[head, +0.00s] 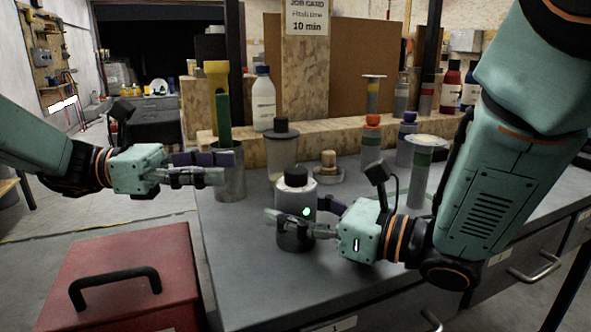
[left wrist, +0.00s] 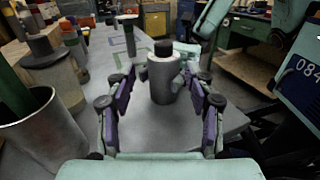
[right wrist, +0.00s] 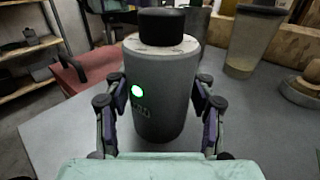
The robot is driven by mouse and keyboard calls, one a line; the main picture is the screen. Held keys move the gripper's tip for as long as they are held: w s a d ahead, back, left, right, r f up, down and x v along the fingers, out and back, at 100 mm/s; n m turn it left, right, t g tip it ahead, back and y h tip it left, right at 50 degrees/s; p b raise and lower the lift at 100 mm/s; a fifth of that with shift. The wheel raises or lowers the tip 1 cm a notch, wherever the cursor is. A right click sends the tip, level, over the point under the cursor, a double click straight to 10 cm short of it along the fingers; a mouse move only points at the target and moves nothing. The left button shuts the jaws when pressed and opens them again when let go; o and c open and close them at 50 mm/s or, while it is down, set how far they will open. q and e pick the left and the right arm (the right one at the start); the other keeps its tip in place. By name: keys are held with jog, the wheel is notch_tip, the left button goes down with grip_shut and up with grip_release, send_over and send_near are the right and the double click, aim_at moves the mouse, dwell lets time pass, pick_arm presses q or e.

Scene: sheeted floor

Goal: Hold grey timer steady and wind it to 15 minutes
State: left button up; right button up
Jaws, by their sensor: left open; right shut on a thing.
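The grey timer (head: 296,193) is an upright cylinder with a pale top and a black knob (head: 296,176), standing on the grey bench. Small marks beside the light are too blurred to read. My right gripper (head: 292,212) is shut around the timer's body, one finger on each side, below the knob. My left gripper (head: 226,169) is open and empty, left of the timer and apart from it. In the left wrist view the timer (left wrist: 162,82) stands beyond the open fingers.
A metal cup (head: 230,178) with a green stick stands just behind my left gripper. A dark-lidded jar (head: 281,155) stands behind the timer. A card (head: 307,17) reads "10 min". A red toolbox (head: 125,270) lies front left. Bench space before the timer is clear.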

aim_at(296, 168)
pick_arm(q)
jog(key=d, duration=1.2)
jog(key=shift+s+f, duration=0.1)
jog(key=shift+s, duration=0.2)
jog(key=shift+c, duration=0.4)
grip_shut()
